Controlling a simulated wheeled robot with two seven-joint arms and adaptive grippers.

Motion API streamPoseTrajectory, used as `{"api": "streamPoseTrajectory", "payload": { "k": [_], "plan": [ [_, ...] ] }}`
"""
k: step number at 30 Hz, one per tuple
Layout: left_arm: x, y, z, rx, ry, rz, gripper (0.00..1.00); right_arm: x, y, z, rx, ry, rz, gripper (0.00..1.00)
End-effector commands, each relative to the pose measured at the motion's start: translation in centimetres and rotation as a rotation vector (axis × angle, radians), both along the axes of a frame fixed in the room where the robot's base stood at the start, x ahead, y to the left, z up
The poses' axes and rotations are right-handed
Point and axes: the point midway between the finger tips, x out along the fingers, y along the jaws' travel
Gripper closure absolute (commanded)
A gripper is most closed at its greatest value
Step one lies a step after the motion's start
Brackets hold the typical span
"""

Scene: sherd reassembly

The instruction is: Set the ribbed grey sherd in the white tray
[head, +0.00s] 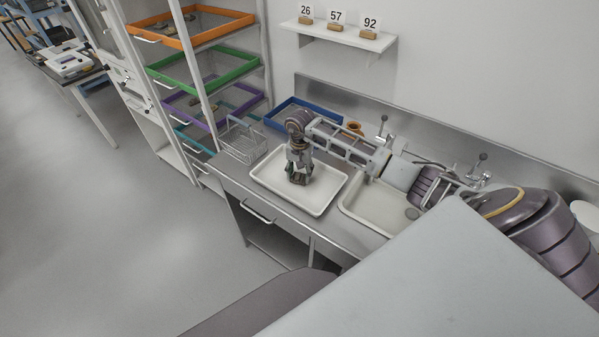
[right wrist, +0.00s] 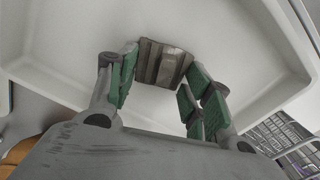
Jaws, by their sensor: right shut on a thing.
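The white tray (head: 322,197) sits on the steel counter, and its pale inside and rim (right wrist: 245,103) fill much of the right wrist view. My right gripper (head: 298,179) points down over the tray. In the right wrist view, its green-padded fingers (right wrist: 160,82) are shut on the ribbed grey sherd (right wrist: 163,62), a squarish brownish-grey piece with parallel ridges. The sherd is over the tray's inside; I cannot tell whether it touches the floor of the tray. In the head view the fingers mostly hide the sherd. My left gripper is not in view.
A wire basket (head: 241,142) stands left of the tray, and a blue tray (head: 290,108) lies behind. A sink (head: 365,213) with taps is right of the white tray. A rack with orange (head: 190,41), green and purple trays stands at left. Numbered cards sit on a wall shelf (head: 345,36).

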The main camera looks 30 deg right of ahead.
Motion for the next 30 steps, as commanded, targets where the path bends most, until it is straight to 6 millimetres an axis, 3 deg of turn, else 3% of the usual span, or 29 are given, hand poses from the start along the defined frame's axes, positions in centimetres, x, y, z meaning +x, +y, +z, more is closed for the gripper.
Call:
{"api": "streamPoseTrajectory", "payload": {
  "k": [7,8,12,30],
  "plan": [
    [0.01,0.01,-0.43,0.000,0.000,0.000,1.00,0.01,-0.02,-0.35,0.000,0.000,0.000,0.75],
    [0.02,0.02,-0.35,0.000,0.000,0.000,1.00,-0.01,0.00,-0.30,0.000,0.000,0.000,0.46],
    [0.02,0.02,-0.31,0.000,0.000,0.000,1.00,0.00,0.00,-0.25,0.000,0.000,0.000,0.28],
    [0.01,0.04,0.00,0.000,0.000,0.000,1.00,0.07,-0.02,0.35,-0.001,-0.002,0.000,0.28]
  ]
}}
